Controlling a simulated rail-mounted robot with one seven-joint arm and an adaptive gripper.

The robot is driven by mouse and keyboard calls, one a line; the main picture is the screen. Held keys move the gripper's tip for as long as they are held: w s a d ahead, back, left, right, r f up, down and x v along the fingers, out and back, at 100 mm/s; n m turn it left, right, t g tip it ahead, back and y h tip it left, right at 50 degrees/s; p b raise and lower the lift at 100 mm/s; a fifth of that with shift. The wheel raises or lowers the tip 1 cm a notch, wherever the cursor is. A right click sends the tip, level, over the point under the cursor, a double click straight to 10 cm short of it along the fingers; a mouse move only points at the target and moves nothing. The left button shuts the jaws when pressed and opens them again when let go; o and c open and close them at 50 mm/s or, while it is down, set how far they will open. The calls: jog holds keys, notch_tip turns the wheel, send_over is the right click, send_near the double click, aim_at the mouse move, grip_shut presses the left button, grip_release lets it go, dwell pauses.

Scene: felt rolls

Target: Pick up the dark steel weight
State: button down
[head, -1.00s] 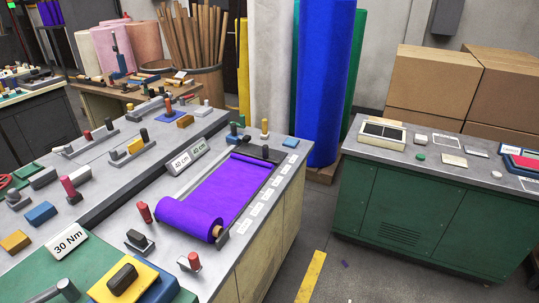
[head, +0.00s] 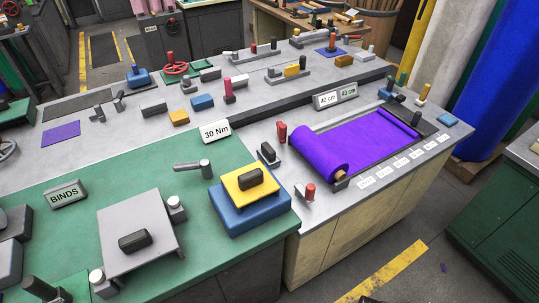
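I cannot tell for sure which dark piece is the steel weight. One dark rounded block (head: 250,179) lies on a yellow plate (head: 232,185) over a blue block (head: 250,213) on the green mat. A similar dark block (head: 135,240) lies on a grey plate (head: 150,215) further left. A smaller dark piece (head: 268,152) stands at the mat's right edge, near the purple felt roll (head: 322,155). My gripper is not in view.
A "30 Nm" sign (head: 215,131) and a "BINDS" sign (head: 67,194) stand on the bench. A green cabinet (head: 500,225) stands across the aisle.

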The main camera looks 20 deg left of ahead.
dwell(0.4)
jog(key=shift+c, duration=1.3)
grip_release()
